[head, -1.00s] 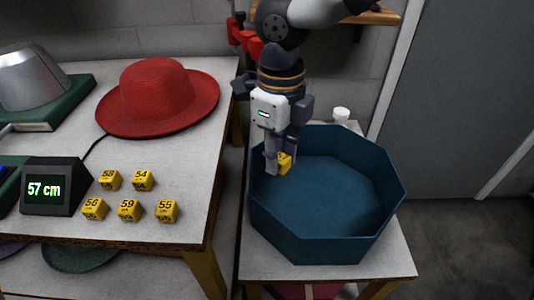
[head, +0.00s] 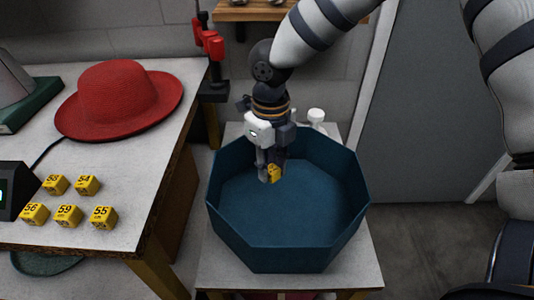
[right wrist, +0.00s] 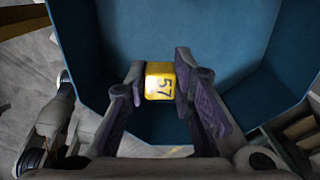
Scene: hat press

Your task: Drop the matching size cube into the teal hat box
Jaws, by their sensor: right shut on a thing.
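The teal hat box (head: 230,238) is an open octagonal box on a small white-topped table. My right gripper (head: 269,176) is over the box opening toward its back, pointing down. It is shut on a yellow cube (head: 276,173). In the right wrist view, the cube (right wrist: 159,82) shows "57" between the fingers (right wrist: 160,84), with the box (right wrist: 240,30) around and below it. The cube appears to be above the box floor; its exact height I cannot tell. My left gripper is not in view. The display (head: 6,190) is cut off at the left edge.
Several yellow cubes (head: 68,215) marked 53 or 58, 54, 55, 56 and 59 sit on the left table (head: 130,185). A red hat (head: 120,97) lies behind them. White bottles (head: 317,117) stand behind the box. A gap separates the tables.

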